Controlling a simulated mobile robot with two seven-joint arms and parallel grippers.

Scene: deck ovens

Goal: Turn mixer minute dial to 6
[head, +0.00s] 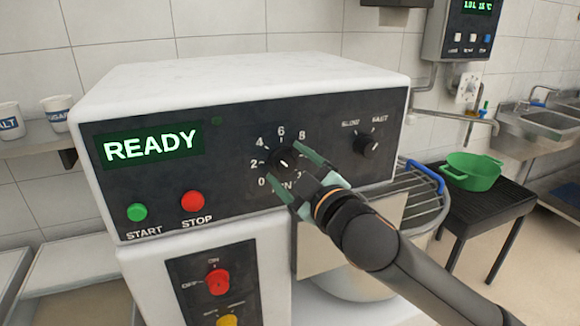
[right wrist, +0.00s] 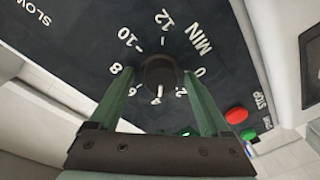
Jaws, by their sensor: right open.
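The mixer's minute dial (head: 284,160) is a round black knob with a white mark, on the dark front panel, ringed by numbers from 0 to 12. In the right wrist view the dial (right wrist: 160,73) has its mark pointing down, roughly toward the 4; the exact setting is hard to read. My right gripper (head: 287,171) is open, with its green fingers on either side of the dial. Its fingertips (right wrist: 160,82) reach close to the knob; I cannot tell whether they touch it. The fingers and hand hide the numbers at lower right in the head view. My left gripper is not in view.
The panel also has a READY display (head: 152,147), a green start button (head: 137,212), a red stop button (head: 193,201) and a speed knob (head: 366,144) right of the dial. A bowl guard with a blue edge (head: 424,176) juts out below right. A green colander (head: 470,172) stands farther right.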

